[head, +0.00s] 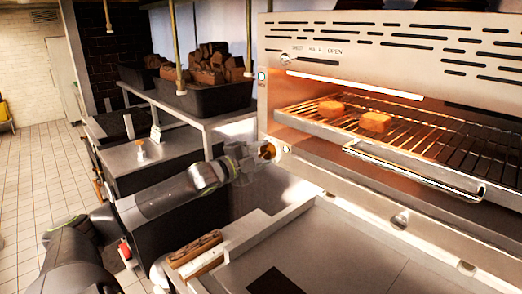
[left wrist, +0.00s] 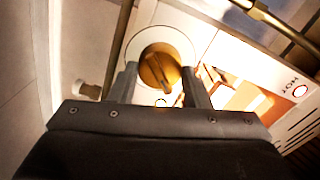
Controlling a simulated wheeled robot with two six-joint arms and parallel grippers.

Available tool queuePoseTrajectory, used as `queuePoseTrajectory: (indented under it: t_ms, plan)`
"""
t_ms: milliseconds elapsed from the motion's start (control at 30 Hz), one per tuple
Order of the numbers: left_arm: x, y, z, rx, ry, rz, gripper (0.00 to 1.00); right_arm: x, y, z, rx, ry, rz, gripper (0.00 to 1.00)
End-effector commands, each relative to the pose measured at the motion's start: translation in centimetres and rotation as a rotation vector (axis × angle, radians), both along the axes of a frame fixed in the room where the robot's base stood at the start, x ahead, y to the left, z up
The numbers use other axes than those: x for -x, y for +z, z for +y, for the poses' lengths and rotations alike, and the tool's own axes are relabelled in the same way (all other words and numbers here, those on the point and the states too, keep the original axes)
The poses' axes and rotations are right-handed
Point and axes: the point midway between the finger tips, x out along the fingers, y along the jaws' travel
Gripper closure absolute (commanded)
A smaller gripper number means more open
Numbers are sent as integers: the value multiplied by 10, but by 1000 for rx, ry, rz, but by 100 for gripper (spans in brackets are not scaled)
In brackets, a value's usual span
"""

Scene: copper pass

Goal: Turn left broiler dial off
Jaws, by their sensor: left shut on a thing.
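The left broiler dial (head: 267,151) is a round brass-coloured knob low on the left end of the steel broiler's front (head: 300,170). In the left wrist view the dial (left wrist: 158,68) shows a raised grip bar, slightly tilted, against a pale round plate. My left gripper (head: 249,158) reaches the dial from the left. In the left wrist view its two fingers (left wrist: 160,82) stand on either side of the dial, shut on it. The exact contact is partly hidden by the fingers. My right gripper is in neither view.
The broiler rack (head: 430,140) holds two browned pieces (head: 375,122) under a glowing heater, with a handle bar (head: 415,172) jutting out in front. A steel counter (head: 330,250) lies below. Dark trays (head: 205,97) stand on a shelf behind my left arm.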

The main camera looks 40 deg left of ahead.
Motion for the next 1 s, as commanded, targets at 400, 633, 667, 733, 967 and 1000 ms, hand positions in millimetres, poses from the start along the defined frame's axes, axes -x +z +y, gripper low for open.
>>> queuePoseTrajectory:
  t_ms: [400, 633, 667, 733, 967, 1000]
  plan:
    - [-1, 6, 0, 388, -1, 30, 79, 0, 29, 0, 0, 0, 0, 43]
    - [-1, 5, 1, 567, -1, 45, 79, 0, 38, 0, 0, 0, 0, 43]
    - [-1, 5, 1, 586, -1, 47, 79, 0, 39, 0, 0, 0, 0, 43]
    - [-1, 5, 1, 626, -1, 50, 79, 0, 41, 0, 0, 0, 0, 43]
    - [-1, 4, 1, 719, -3, 57, 79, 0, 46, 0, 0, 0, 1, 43]
    - [-1, 4, 1, 729, -3, 58, 79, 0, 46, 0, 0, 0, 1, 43]
